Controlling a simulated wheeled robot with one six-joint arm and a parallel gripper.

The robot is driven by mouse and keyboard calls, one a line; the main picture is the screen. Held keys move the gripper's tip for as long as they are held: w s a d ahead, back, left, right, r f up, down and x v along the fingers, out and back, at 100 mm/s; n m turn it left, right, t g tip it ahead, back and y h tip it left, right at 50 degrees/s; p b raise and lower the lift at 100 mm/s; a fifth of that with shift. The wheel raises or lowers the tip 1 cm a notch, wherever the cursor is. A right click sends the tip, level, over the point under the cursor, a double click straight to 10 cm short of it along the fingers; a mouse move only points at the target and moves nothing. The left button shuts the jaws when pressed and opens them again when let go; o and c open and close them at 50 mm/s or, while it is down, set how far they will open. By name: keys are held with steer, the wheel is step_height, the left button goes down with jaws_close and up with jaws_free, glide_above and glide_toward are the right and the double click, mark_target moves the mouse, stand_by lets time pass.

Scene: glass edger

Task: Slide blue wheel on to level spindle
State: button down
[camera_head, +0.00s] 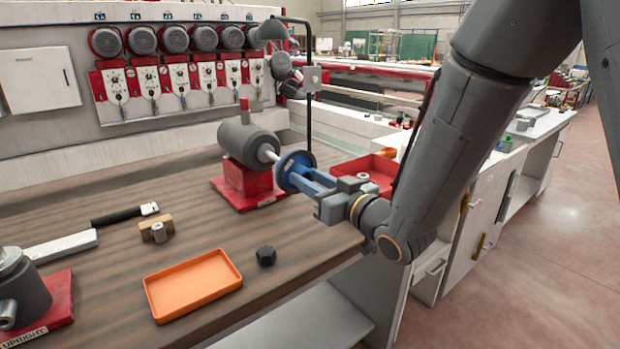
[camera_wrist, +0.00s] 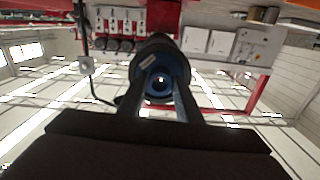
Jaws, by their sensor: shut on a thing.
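The blue wheel (camera_head: 291,168) is held upright in my gripper (camera_head: 303,178), whose blue fingers are shut on it. In the wrist view the wheel (camera_wrist: 160,66) shows as a blue ring with a central hole, with my gripper's fingers (camera_wrist: 160,88) on both sides. The level spindle (camera_head: 265,153) juts from a grey motor (camera_head: 248,139) on a red base (camera_head: 247,184). The wheel is right at the spindle's tip, roughly in line with it. I cannot tell whether the tip is inside the hole; the wheel hides the end.
A red tray (camera_head: 383,163) lies behind my gripper. A second grey machine (camera_head: 25,290) stands at the left. A black post (camera_head: 308,110) rises behind the wheel.

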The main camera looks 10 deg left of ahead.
steer(key=b, duration=0.1)
glide_toward(277, 157)
steer(key=shift+w+a+f, duration=0.15)
steer(key=shift+w+a, duration=0.2)
steer(key=shift+a, duration=0.1)
steer(key=shift+w+a+f, duration=0.2)
steer(key=shift+w+a, duration=0.15)
steer(key=shift+a, duration=0.15)
steer(key=shift+b+x, duration=1.1)
steer(key=shift+x, duration=2.65)
stand_by(1.1)
steer(key=c, duration=1.2)
jaws_free()
steer(key=shift+d, duration=0.1)
steer(key=shift+f, duration=0.1)
steer(key=b+v, duration=0.1)
steer(key=v, duration=0.6)
steer(key=shift+s+d, duration=0.2)
steer(key=shift+d, duration=0.05)
